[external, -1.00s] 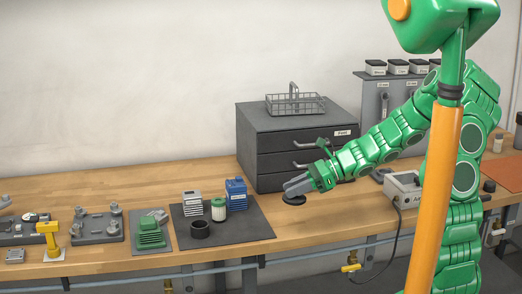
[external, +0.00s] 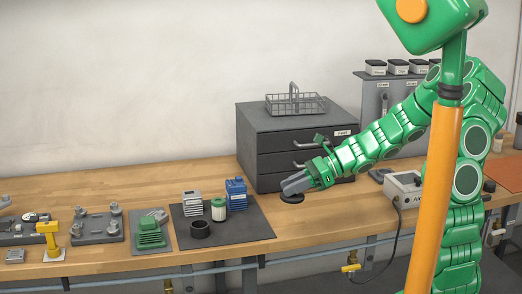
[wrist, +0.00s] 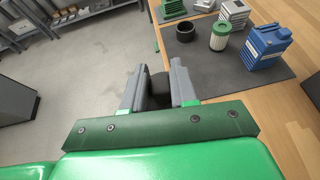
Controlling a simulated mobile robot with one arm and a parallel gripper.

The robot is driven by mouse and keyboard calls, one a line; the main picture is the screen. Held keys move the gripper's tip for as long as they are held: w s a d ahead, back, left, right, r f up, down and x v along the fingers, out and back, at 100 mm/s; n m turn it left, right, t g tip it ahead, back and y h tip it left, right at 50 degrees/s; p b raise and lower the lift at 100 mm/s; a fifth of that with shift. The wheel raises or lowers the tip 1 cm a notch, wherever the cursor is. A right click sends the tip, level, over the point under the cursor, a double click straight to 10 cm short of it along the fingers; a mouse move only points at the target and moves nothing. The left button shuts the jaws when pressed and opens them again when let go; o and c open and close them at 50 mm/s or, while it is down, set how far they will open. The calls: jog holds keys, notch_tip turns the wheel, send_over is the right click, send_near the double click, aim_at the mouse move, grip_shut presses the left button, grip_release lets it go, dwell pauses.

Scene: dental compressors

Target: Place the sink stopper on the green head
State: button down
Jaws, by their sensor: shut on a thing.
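The sink stopper (external: 291,198) shows as a dark, flat round piece at the fingertips, near the table in front of the drawer unit; I cannot tell whether it touches the wood. My gripper (external: 288,188) is shut on it. In the wrist view my gripper (wrist: 159,90) has a dark, round-ended part of the stopper (wrist: 160,88) between its grey fingers; the rest is hidden. The green head (external: 150,232), a finned green piece, sits on a small grey mat at the left, well away from my gripper. It also shows at the top of the wrist view (wrist: 172,8).
A dark mat (external: 250,222) between them holds a black ring (external: 200,230), a white-and-green filter (external: 218,210), a grey finned block (external: 192,203) and a blue block (external: 236,194). The drawer unit (external: 270,140) stands close behind my gripper. Bare wood lies in front.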

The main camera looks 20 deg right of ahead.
jog(key=a+r+n+g, duration=0.1)
jog(key=a+r, duration=0.3)
jog(key=a, duration=1.1)
jog(key=a+r, duration=0.3)
jog(key=a, duration=1.1)
send_over(147, 219)
jog(key=shift+h, duration=0.3)
jog(key=f, duration=0.8)
jog(key=shift+s+d+f, duration=0.2)
jog(key=shift+f, duration=0.15)
jog(key=shift+w+a+f, duration=0.15)
jog(key=shift+a+f, duration=0.05)
jog(key=shift+f, duration=1.75)
jog(key=c, duration=0.9)
grip_release()
jog(key=shift+f, duration=0.1)
